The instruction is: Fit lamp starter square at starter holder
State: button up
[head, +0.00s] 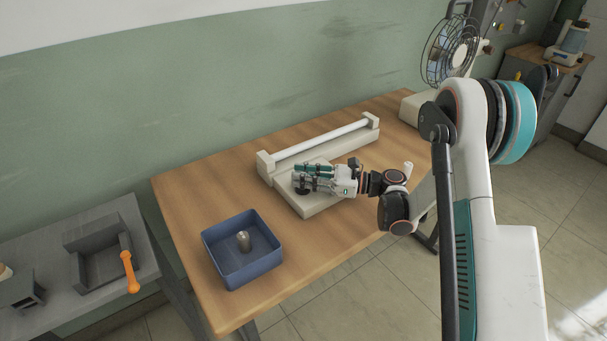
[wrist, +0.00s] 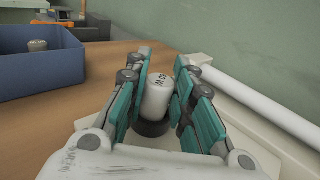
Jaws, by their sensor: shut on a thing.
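The lamp starter (wrist: 157,97) is a small pale cylinder with dark lettering, held between the teal fingers of my gripper (wrist: 163,62) in the wrist view. The starter holder (wrist: 151,128) is a dark round socket at the starter's lower end. The starter leans a little in that view; I cannot tell whether it is seated or just touching. In the head view, my gripper (head: 298,177) is over the pale base of the lamp fitting, its fingers hiding the starter. A dark part of the holder (head: 302,191) shows beneath the fingers.
A white tube (head: 322,138) runs along the fitting behind my gripper. A blue tray (head: 262,274) holding a metallic cylinder (head: 243,241) stands on the wooden table (head: 190,215) at front left. A fan (head: 450,50) stands at the far right end. Bare tabletop lies between tray and fitting.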

jog(key=o, duration=1)
jog(key=shift+c, duration=0.2)
jog(key=d, duration=0.4)
jog(key=s+d, duration=0.1)
jog(key=d, duration=0.3)
jog(key=s+d, duration=0.1)
jog(key=d, duration=0.2)
jog(key=shift+s+d, duration=0.15)
jog(key=shift+d, duration=0.25)
